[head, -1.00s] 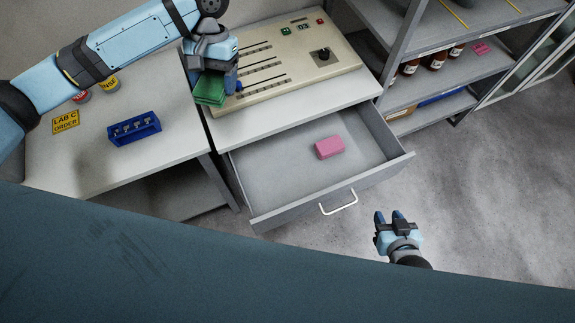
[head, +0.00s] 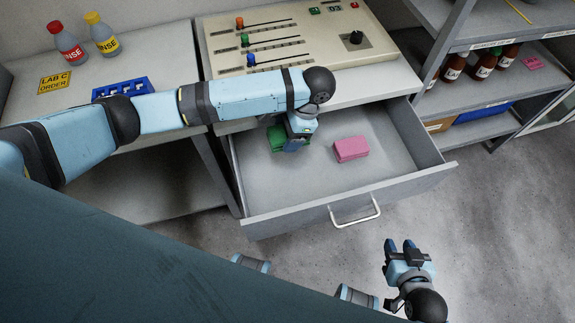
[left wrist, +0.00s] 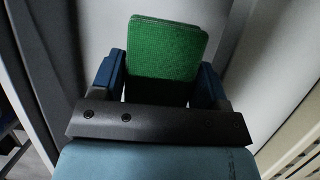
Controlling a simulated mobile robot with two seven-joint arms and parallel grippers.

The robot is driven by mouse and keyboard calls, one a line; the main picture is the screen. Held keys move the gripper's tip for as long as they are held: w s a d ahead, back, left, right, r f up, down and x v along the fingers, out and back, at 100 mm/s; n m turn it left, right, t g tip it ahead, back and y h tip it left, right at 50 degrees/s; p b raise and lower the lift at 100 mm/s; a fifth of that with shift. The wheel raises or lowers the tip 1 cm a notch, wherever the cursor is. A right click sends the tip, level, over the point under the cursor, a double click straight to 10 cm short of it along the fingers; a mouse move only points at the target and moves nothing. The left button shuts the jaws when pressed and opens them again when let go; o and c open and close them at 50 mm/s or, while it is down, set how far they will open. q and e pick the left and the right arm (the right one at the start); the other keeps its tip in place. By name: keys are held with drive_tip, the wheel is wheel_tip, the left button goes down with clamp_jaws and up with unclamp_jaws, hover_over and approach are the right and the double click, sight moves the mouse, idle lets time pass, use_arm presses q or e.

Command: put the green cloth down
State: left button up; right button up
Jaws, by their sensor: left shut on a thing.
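The green cloth (head: 277,138) is a folded block inside the open drawer (head: 300,202), at its left part. It also shows in the left wrist view (left wrist: 165,50), between the two blue fingers. My left gripper (head: 291,143) reaches into the drawer and is shut on the cloth. I cannot tell whether the cloth touches the drawer floor. A pink block (head: 350,149) lies in the drawer to the right of the cloth. My right gripper (head: 401,246) is in front of the drawer, over the floor, with its fingers apart and nothing between them.
The drawer's white handle (head: 355,211) faces me. A control panel with sliders (head: 300,35) stands on the counter behind. At the left are a blue rack (head: 122,88), a red bottle (head: 67,44) and a yellow bottle (head: 101,34). Shelves (head: 480,112) stand at the right.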

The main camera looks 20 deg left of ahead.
use_arm(q)
drive_tip(key=b, duration=0.1)
hover_over(283, 168)
drive_tip(key=d, duration=0.1)
drive_tip(key=f, duration=1)
drive_tip(key=shift+w+d, duration=0.1)
drive_tip(key=shift+w, duration=0.3)
wheel_tip(283, 168, down, 5)
drive_tip(key=shift+b, duration=0.45)
